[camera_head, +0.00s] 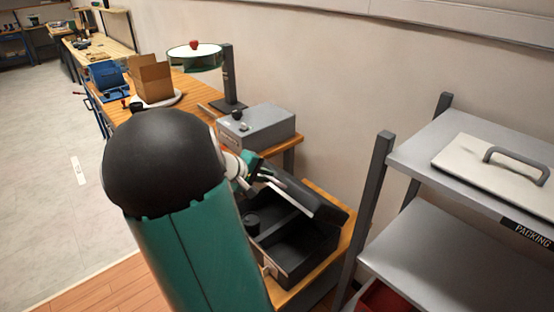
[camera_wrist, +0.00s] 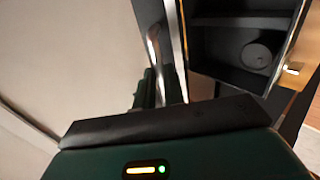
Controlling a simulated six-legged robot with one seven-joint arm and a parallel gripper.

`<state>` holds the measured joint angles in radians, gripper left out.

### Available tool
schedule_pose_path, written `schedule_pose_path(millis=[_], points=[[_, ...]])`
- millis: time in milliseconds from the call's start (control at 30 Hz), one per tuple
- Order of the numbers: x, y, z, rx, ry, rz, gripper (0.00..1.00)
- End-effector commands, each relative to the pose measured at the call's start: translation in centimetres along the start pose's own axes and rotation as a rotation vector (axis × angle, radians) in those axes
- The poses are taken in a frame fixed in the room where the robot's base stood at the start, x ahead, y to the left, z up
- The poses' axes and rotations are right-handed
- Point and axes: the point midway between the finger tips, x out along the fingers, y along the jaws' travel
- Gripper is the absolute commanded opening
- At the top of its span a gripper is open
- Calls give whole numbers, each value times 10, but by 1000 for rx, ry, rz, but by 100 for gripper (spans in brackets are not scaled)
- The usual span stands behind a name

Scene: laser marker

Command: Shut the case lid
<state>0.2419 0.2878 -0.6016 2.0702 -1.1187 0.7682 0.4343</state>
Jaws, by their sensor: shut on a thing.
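The dark case (camera_head: 290,258) sits open on a low wooden surface, its front latch towards me. Its lid (camera_head: 312,198) stands raised and tilted along the back right side. My gripper (camera_head: 277,183) is at the lid's upper left edge and is shut on the lid; the exact contact is small and partly hidden.
A grey metal box (camera_head: 262,128) stands on the workbench behind the case. A grey shelf rack (camera_head: 425,150) marked PACKING stands close on the right, with a handled flat panel (camera_head: 490,165) on top. A wall is behind. A cardboard box (camera_head: 152,80) is farther back.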

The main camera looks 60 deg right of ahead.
Motion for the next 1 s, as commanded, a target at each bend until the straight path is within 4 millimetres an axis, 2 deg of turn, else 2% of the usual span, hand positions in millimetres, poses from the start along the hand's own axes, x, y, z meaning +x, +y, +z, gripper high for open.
schedule_pose_path(millis=[33,300,500,1000], points=[[0,-16,2,-15,-5,29,0],[-5,-74,4,-7,-10,60,0],[-2,-113,4,-7,-11,69,0],[20,-198,4,-6,-12,351,0]])
